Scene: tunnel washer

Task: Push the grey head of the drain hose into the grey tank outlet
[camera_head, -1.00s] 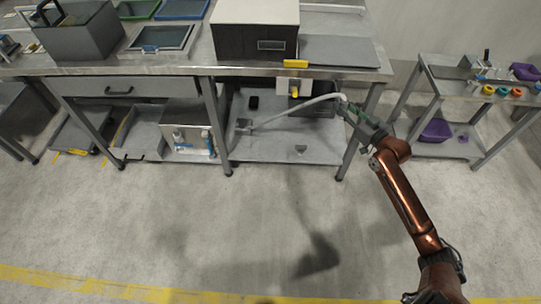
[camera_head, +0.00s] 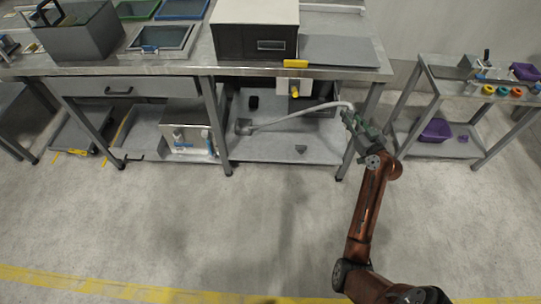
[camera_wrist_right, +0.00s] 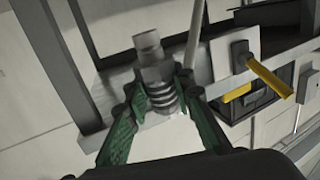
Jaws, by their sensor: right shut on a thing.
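My right gripper (camera_head: 352,119) is at the right end of the lower shelf, beside the bench leg. In the right wrist view its green fingers (camera_wrist_right: 158,98) are shut around a ribbed grey neck. The plain grey head of the drain hose (camera_wrist_right: 148,44) sticks out beyond the fingertips, slightly tilted. The pale hose (camera_head: 295,115) runs left from the gripper to a grey fitting (camera_head: 244,127) on the shelf. A dark tank (camera_head: 318,97) stands under the bench, near a pale plate with a yellow handle (camera_wrist_right: 268,76). I cannot clearly make out the grey outlet. My left gripper is out of view.
The lower shelf (camera_head: 275,148) has bare room in front of the hose. Bench legs and the bench top (camera_head: 190,68) bound the space. A trolley (camera_head: 440,90) with purple bins stands at the right. A white box (camera_head: 190,138) sits at the left.

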